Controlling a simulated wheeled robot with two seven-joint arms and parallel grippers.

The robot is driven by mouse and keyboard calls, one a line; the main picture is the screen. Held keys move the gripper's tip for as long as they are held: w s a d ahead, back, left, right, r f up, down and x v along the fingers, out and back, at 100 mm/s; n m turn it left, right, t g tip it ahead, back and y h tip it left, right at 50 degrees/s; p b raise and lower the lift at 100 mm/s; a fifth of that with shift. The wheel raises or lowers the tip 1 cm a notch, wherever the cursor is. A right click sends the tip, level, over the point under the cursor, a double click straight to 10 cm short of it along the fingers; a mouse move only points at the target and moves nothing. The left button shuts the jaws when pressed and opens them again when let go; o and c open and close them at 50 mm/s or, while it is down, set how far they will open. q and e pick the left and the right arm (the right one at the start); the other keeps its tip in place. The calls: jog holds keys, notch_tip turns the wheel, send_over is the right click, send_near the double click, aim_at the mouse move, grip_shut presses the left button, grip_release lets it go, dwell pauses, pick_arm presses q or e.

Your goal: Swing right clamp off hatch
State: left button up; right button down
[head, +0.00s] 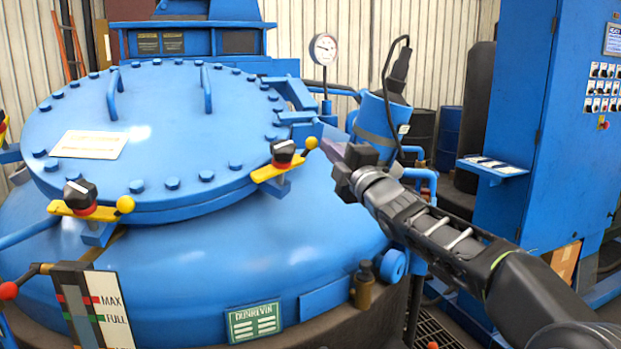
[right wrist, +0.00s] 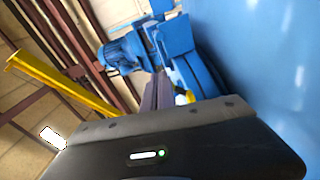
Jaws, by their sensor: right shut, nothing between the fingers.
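The round blue hatch (head: 165,125) lies closed on the furnace in the head view. The right clamp (head: 278,167) sits at the hatch's right front edge. It has a yellow arm, a black knob and a yellow ball (head: 311,143) pointing up and right. My right gripper (head: 332,149) is just right of the ball, shut with nothing between its fingers; whether it touches the ball I cannot tell. In the right wrist view, a small yellow part (right wrist: 185,97) shows beside the shut fingers (right wrist: 157,94). My left gripper is not in view.
A second yellow clamp (head: 88,208) sits at the hatch's left front edge. A pressure gauge (head: 323,49) stands behind the hatch. A blue control cabinet (head: 552,130) with a small shelf (head: 492,168) stands at the right. A level gauge (head: 92,305) is at the lower left.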

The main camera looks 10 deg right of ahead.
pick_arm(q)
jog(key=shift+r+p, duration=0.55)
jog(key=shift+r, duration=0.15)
pick_arm(e)
jog(key=shift+r+x, duration=0.2)
jog(key=shift+x, duration=1.35)
jog(key=shift+a, duration=0.1)
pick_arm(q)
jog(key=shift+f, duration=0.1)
